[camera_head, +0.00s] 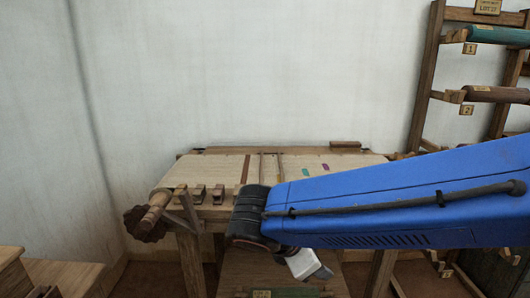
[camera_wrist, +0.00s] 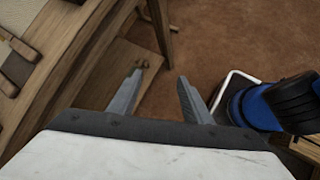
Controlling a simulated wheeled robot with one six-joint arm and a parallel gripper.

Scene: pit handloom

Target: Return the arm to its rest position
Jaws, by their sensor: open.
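My gripper (camera_wrist: 158,92) is open in the wrist view, its two grey fingers spread apart with nothing between them. It points down past the loom's wooden frame (camera_wrist: 75,75) towards the brown floor (camera_wrist: 230,40). In the head view my blue arm reaches in from the right, across the front of the loom (camera_head: 225,168). The white end of the wrist (camera_head: 303,262) shows low in front of the loom; the fingers cannot be made out there. The arm hides the loom's front right part.
A wooden rack (camera_head: 428,75) holding a green roll (camera_head: 497,35) and a brown roll (camera_head: 497,94) stands at the right. A roller with a dark toothed wheel (camera_head: 145,224) sticks out at the loom's left. A wooden bench (camera_head: 62,273) stands at lower left.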

